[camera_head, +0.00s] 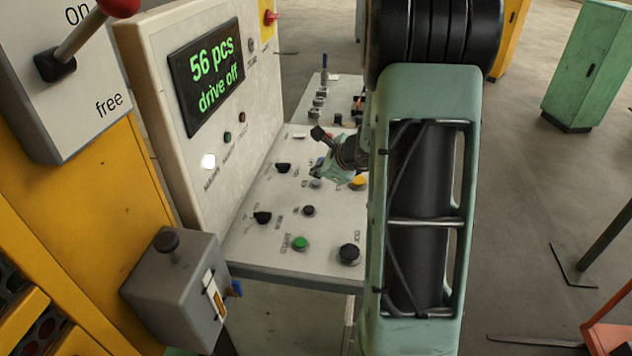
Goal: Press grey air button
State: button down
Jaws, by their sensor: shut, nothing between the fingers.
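The sloped light-grey control panel (240,245) carries several buttons and black knobs. A small grey button (316,184) sits in its middle, left of a yellow button (358,182); its label is too small to read, so I cannot tell for sure that it is the air button. My gripper (320,173) is shut and empty, over the panel just above the grey button in the picture. I cannot tell whether it touches the panel. My own arm hides the panel's right side and part of the wrist.
A green button (300,243) and black buttons sit at the panel's front. The upright display (207,77) reads "56 pcs drive off". A red-knobbed lever (85,35) and a grey box (178,290) with a black knob stand at left. A green cabinet (590,65) stands far right on open floor.

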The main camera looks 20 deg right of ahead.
aim_at(317, 183)
jog(key=shift+f, duration=0.2)
dwell(0.4)
jog(key=shift+f+b, duration=0.25)
jog(key=shift+b, duration=0.4)
jog(key=shift+f+b, duration=0.45)
jog(key=shift+b, duration=0.1)
dwell(0.4)
jog(key=shift+r, duration=0.1)
jog(key=shift+r+p, duration=0.6)
jog(key=shift+r, duration=0.15)
notch_tip(317, 183, up, 5)
jog(key=p, duration=0.4)
jog(key=shift+r, duration=0.1)
dwell(0.8)
